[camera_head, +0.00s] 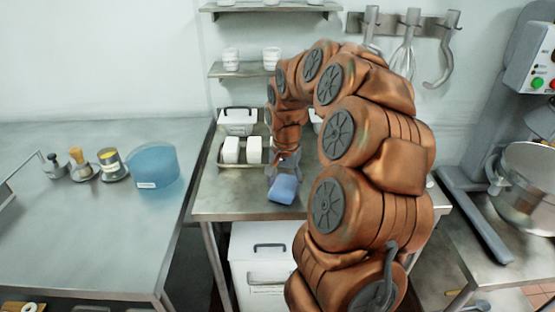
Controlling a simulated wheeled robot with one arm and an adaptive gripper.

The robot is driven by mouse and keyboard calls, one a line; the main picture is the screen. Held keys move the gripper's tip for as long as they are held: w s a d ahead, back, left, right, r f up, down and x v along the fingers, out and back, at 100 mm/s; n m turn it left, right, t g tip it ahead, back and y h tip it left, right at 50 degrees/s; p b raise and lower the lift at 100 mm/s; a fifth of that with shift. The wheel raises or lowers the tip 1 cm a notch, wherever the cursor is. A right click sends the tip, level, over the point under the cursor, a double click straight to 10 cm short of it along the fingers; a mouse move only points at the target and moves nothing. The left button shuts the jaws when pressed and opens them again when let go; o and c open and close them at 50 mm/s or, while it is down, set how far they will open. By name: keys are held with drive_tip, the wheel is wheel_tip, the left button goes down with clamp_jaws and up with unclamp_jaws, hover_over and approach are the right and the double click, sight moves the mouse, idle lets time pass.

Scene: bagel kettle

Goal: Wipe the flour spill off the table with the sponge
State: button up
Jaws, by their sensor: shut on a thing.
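A blue sponge (283,190) is at the middle table (222,207), low over or touching its steel top; I cannot tell which. My gripper (277,176) points down and is shut on the sponge, with its fingers partly hidden by the arm. No flour spill shows on the visible part of the table. My arm hides the right part of that tabletop.
A tray with white blocks (254,150) and a lidded white box (238,120) stand behind the sponge. A blue tub (152,166) and several small tools sit on the left table (90,235). A mixer with a metal bowl (525,180) stands right. Shelves hang above.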

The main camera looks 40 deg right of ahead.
drive_tip(key=shift+w+a+f, duration=0.1)
drive_tip(key=shift+w+a, duration=0.15)
drive_tip(key=shift+a, duration=0.1)
drive_tip(key=shift+w+a+r, duration=0.1)
drive_tip(key=shift+w+r, duration=0.1)
drive_tip(key=shift+r, duration=0.1)
wheel_tip(320, 180, up, 3)
drive_tip(key=shift+s+f, duration=0.15)
drive_tip(key=shift+f, duration=0.05)
drive_tip(key=shift+r+p, duration=0.6)
drive_tip(key=shift+r, duration=2)
